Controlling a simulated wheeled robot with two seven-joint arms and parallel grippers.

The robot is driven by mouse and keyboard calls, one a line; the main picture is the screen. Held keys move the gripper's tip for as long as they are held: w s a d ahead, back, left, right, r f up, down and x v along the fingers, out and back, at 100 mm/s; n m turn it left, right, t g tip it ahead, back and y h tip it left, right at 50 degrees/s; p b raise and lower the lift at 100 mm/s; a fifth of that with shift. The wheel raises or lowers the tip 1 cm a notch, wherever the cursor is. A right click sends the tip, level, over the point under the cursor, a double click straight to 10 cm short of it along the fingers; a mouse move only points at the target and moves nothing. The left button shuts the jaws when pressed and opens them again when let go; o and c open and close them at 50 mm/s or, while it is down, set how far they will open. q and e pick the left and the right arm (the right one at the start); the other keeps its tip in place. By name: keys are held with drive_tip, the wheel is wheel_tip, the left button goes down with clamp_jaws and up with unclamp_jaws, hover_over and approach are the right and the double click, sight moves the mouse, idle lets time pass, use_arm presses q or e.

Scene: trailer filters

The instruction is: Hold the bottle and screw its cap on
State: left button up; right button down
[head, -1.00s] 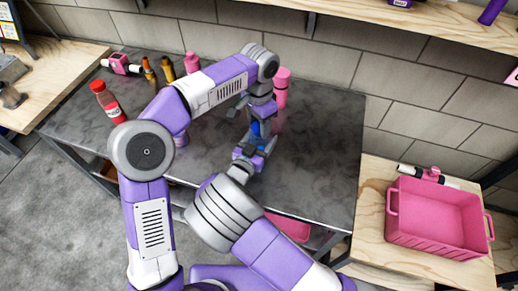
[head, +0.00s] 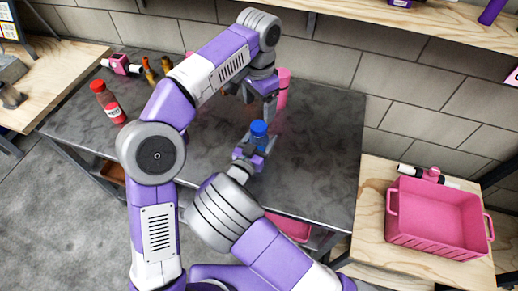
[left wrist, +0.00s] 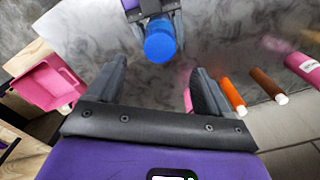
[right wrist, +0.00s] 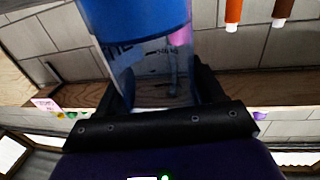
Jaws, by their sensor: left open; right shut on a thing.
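The bottle (right wrist: 150,75) is clear with dark print. My right gripper (right wrist: 157,82) is shut around its body and holds it over the grey table, as the head view shows (head: 250,158). The blue cap (head: 259,128) sits at the bottle's top; it also shows in the left wrist view (left wrist: 160,42). I cannot tell how tightly it is seated. My left gripper (head: 264,103) is open and empty, apart from the cap and just behind it in the head view. Its two spread fingers show in the left wrist view (left wrist: 158,75).
A red bottle (head: 108,101), orange and brown bottles (head: 150,74) and a pink bottle (head: 283,88) stand on the grey table (head: 320,140). A pink bin (head: 398,222) sits on the wooden table at right. The grey table's right part is clear.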

sight(262, 121)
use_arm(q)
drive_tip(key=shift+r, duration=2.15)
use_arm(e)
drive_tip(key=shift+c, duration=0.3)
unclamp_jaws()
drive_tip(key=shift+r, duration=0.1)
use_arm(q)
wheel_tip(262, 121, up, 3)
drive_tip(key=p, duration=0.3)
use_arm(e)
wheel_tip(262, 121, up, 10)
drive_tip(key=shift+f, duration=0.1)
